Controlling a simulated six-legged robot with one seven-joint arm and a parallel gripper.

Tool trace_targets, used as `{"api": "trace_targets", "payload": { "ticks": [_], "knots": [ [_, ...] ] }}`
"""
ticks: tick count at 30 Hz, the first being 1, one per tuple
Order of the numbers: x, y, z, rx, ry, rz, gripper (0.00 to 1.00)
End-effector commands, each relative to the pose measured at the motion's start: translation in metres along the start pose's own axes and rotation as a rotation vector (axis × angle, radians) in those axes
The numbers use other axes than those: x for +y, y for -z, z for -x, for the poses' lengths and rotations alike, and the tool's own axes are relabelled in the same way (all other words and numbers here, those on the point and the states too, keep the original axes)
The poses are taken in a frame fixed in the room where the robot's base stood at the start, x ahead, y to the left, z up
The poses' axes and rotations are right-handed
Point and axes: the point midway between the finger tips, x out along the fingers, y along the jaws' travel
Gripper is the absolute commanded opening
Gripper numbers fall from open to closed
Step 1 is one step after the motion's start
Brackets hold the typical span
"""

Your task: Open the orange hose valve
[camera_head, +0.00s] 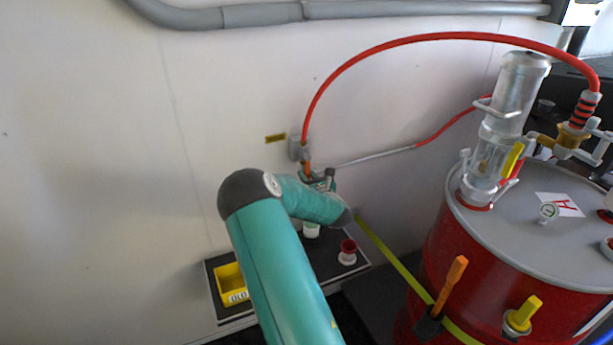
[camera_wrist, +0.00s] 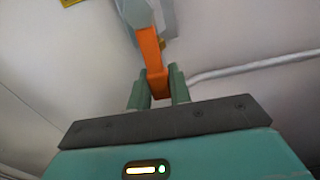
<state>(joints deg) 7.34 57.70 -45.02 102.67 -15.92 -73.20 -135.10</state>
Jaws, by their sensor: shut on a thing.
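The orange hose valve handle (camera_wrist: 152,62) shows in the wrist view, running down from a grey fitting. My gripper (camera_wrist: 158,88) has its two green fingers shut on the lower end of the handle, one on each side. In the head view, my arm reaches toward the wall, and my gripper (camera_head: 318,182) is partly hidden behind it. A small part of the orange handle (camera_head: 307,167) shows just below a grey wall box (camera_head: 297,148), where a red hose (camera_head: 309,105) comes down.
A red drum (camera_head: 440,250) with a clear cylinder (camera_head: 505,120) stands at the right. A yellow strap (camera_head: 395,262) crosses to it. A dark shelf (camera_head: 345,268) below my arm holds a yellow bin (camera_head: 230,284) and a red-topped cup (camera_head: 347,250). A grey pipe (camera_head: 375,157) runs along the wall.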

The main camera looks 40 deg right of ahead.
Motion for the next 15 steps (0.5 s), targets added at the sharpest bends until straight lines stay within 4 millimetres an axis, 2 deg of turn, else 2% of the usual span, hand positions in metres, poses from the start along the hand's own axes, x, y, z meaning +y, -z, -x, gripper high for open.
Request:
{"api": "trace_targets", "payload": {
  "ticks": [3,4,6,7,15],
  "knots": [
    [-0.0013,0.0004,0.001,0.001,0.003,-0.001,0.0],
    [-0.0013,0.0003,0.001,0.001,0.003,-0.001,0.26],
    [-0.0011,0.0003,0.0009,0.001,0.002,-0.001,0.39],
    [-0.001,0.0002,0.0008,0.001,0.002,-0.001,0.42],
    [-0.0004,0.0,0.0009,0.0,0.001,-0.002,0.42]
  ]
}}
